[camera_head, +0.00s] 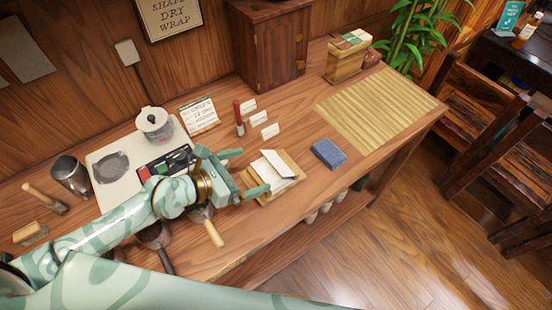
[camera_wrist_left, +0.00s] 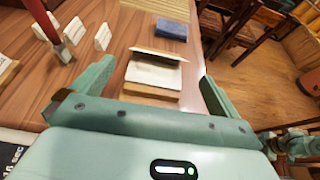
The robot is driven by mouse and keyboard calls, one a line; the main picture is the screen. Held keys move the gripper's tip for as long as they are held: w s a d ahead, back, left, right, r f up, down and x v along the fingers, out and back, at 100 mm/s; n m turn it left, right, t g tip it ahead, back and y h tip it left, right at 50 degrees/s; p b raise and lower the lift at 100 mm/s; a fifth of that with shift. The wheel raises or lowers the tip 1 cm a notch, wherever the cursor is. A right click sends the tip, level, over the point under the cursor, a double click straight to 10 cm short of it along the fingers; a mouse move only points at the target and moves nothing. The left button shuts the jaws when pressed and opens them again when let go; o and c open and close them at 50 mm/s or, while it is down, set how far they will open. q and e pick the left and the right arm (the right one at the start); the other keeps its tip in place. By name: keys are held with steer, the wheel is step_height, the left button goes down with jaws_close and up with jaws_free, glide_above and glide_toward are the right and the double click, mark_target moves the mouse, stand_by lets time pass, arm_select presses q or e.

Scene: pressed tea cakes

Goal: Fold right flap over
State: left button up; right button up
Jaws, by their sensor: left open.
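A white paper wrapper (camera_head: 284,182) lies on a small wooden board (camera_head: 262,199) near the front of the bench. One flap (camera_head: 276,162) stands partly raised and tilted along one side. In the left wrist view, the wrapper (camera_wrist_left: 153,74) lies between my fingers and beyond them, with the raised flap (camera_wrist_left: 158,54) at its far edge. My left gripper (camera_head: 246,172) is open and empty, just left of the board in the head view. I cannot make out a tea cake inside the paper. Green parts that look like my right gripper (camera_wrist_left: 292,145) show at the lower right of the left wrist view.
A blue block (camera_head: 328,153) lies right of the board. White cards (camera_head: 270,131) and a red-handled tool (camera_head: 239,118) stand behind it. A scoop with a wooden handle (camera_head: 213,233) lies near my left arm. A bamboo mat (camera_head: 375,108) covers the bench's right end.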

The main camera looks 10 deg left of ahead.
mark_target(275, 163)
arm_select(q)
steer(key=b+x, duration=0.2)
steer(key=x, duration=0.8)
steer(key=c, duration=0.7)
steer(key=shift+s+a+f+t+h+b, duration=0.15)
steer(key=shift+f+t+h+b, duration=0.3)
steer(key=shift+b, duration=1.05)
steer(key=shift+r, duration=0.25)
